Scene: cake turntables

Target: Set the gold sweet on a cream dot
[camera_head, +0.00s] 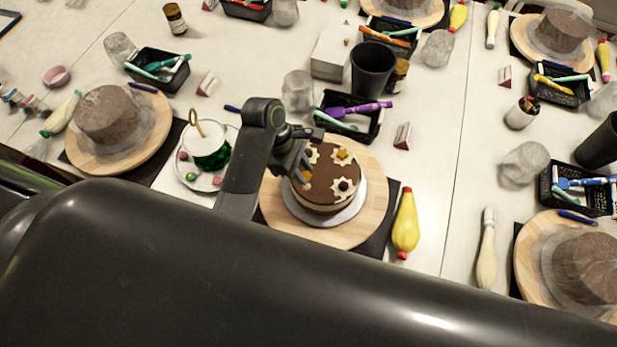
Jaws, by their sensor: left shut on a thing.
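My left gripper (299,172) comes in over the left side of a chocolate-topped cake (325,187). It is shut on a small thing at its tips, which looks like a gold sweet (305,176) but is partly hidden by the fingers. The cake stands on a white board on a wooden turntable (350,232). Cream dots ring its top. One cream dot (343,163) at the back right bears a gold-orange sweet (342,153), and another dot at the right bears a dark sweet (343,185). Whether the held sweet touches the cream below it I cannot tell. My right gripper is not in view.
A white stand with a gold ring handle (197,124) and a few sweets is left of the cake. A black basket (362,127) with tools is behind it. A yellow piping bag (405,222) lies at the right. Other turntables with covered cakes stand around.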

